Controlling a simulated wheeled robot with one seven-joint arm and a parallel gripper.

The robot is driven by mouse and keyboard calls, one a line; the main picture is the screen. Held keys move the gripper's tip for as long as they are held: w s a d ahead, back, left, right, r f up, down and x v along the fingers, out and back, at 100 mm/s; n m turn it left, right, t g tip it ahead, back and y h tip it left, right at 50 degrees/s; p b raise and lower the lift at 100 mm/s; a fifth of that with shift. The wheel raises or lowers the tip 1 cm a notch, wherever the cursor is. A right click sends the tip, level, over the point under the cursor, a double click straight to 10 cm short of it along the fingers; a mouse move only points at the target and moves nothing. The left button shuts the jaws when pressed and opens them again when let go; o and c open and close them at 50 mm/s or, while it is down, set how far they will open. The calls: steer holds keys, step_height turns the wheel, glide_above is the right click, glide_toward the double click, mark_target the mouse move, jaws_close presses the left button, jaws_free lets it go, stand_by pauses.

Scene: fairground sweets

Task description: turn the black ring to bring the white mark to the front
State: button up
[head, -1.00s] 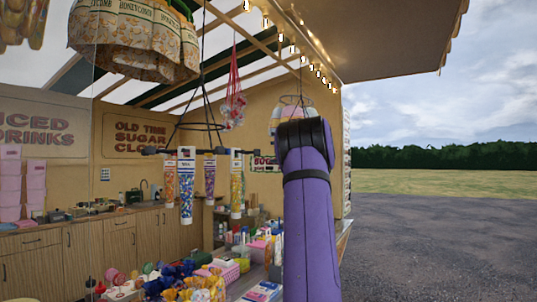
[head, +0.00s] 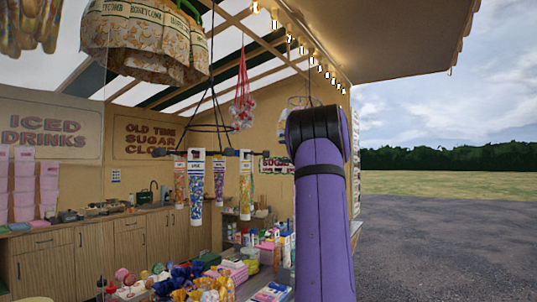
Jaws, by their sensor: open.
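The black ring (head: 231,153) hangs on dark cords from the stall roof, left of the middle in the head view. Several tubes of coloured sweets hang from it, among them a blue and white one (head: 196,182) and a yellowish one (head: 246,186). I cannot make out a white mark on the ring. My purple arm rises at the right of the ring, with its black joint near ring height. My gripper does not show; the arm's far end is hidden behind that joint or out of frame.
A honeycomb packet cluster (head: 145,45) hangs at upper left, and a red net (head: 242,95) hangs behind the ring. Below is a counter crowded with sweets and boxes (head: 232,272). Wooden cupboards (head: 97,255) line the back. Open tarmac (head: 440,240) lies to the right.

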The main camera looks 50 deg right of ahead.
steer(key=a+r, duration=0.1)
steer(key=a, duration=1)
glide_toward(233, 152)
steer(key=w, duration=0.2)
steer(key=shift+w+a+r, duration=0.1)
steer(key=shift+w+a, duration=0.05)
steer(key=shift+w, duration=1.4)
steer(key=shift+w+a+f, duration=0.1)
steer(key=shift+w+a, duration=0.05)
steer(key=shift+w, duration=1.45)
steer(key=shift+w+a+r, duration=0.1)
steer(key=shift+w+a, duration=0.05)
steer(key=shift+w, duration=1.4)
steer(key=shift+c, duration=0.4)
